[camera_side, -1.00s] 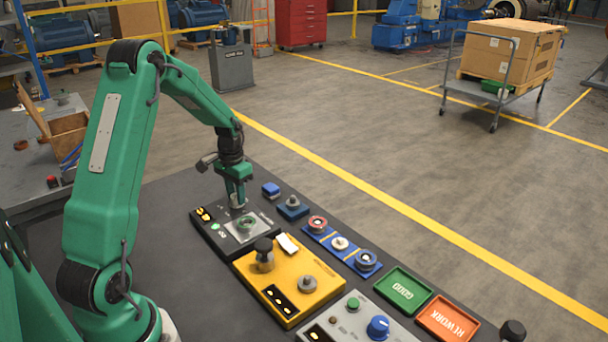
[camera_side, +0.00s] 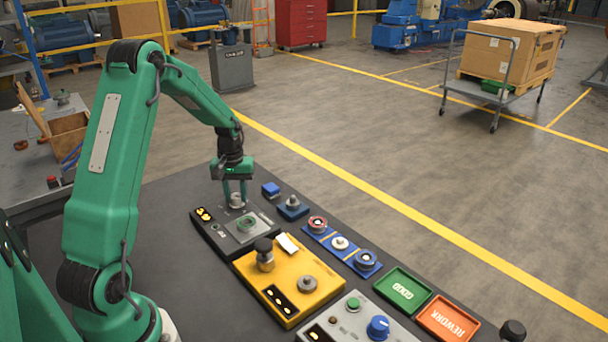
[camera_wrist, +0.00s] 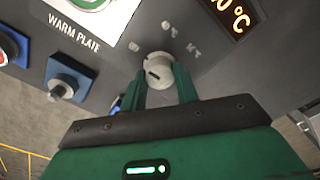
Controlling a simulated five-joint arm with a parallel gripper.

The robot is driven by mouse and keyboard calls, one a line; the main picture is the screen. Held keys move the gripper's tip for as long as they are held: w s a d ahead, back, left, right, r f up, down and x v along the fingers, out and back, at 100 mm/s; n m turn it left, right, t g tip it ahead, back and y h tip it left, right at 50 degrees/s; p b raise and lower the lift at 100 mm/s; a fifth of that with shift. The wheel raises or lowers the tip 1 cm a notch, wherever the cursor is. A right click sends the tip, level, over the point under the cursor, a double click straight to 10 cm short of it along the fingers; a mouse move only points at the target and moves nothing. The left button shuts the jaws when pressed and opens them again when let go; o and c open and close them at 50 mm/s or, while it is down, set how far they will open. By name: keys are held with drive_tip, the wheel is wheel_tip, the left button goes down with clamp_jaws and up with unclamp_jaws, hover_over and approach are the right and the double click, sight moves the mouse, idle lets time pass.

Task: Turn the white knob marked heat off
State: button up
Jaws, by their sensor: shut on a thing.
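The white knob (camera_wrist: 158,68) sits on the dark warm-plate panel (camera_wrist: 112,62) in the wrist view, with a short dark mark on its face. Lettering around it is only partly readable. It also shows in the side view (camera_side: 237,201) at the panel's far edge. My gripper (camera_wrist: 158,82) has its two green fingers on either side of the knob, shut on it. In the side view my gripper (camera_side: 235,199) points down at the knob. The display (camera_wrist: 232,15) glows yellow with a °C reading.
A blue block with a grey knob (camera_side: 291,207) and a smaller blue block (camera_side: 271,190) stand close beside the panel. A yellow box (camera_side: 288,280) with a black knob is in front. Green (camera_side: 404,291) and orange (camera_side: 448,318) trays lie farther right.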

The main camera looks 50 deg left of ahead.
sight(236, 195)
drive_tip(key=shift+r, duration=0.1)
idle(0.3)
drive_tip(key=o, duration=1)
drive_tip(key=shift+r, duration=3.85)
